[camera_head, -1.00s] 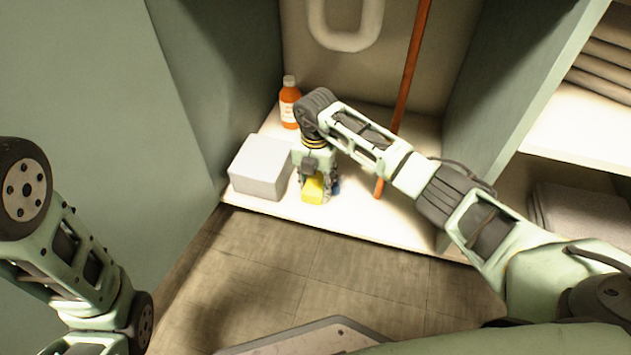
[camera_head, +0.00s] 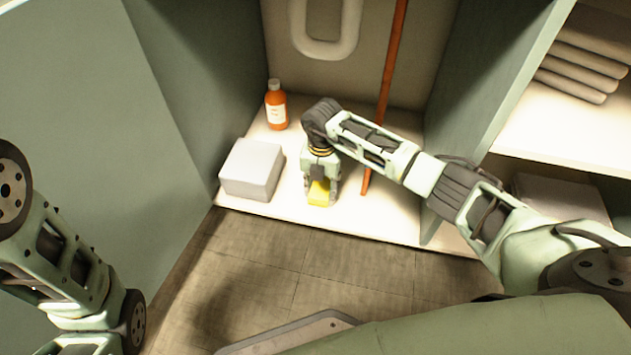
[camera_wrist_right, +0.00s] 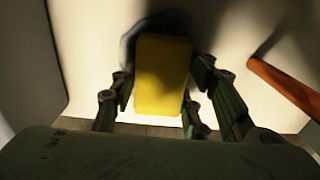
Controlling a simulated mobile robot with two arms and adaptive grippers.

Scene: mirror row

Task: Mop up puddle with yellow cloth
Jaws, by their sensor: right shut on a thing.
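The yellow cloth (camera_head: 320,193) is a small block-like pad on the pale floor of the open compartment. My right gripper (camera_head: 321,187) points down and is shut on it. In the right wrist view the cloth (camera_wrist_right: 163,75) sits between the fingers of my right gripper (camera_wrist_right: 160,100). A dark bluish patch, seemingly the puddle (camera_wrist_right: 129,52), shows along the cloth's upper left edge there. The cloth covers or hides the rest of it, and I cannot make it out in the head view. My left arm shows at the left, but its gripper is out of view.
A pale box (camera_head: 251,168) stands left of my right gripper. An orange bottle (camera_head: 276,106) stands behind it. A reddish-brown pole (camera_head: 385,95) leans close on the right. Side walls bound the compartment. Folded towels (camera_head: 585,60) lie on the right shelf.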

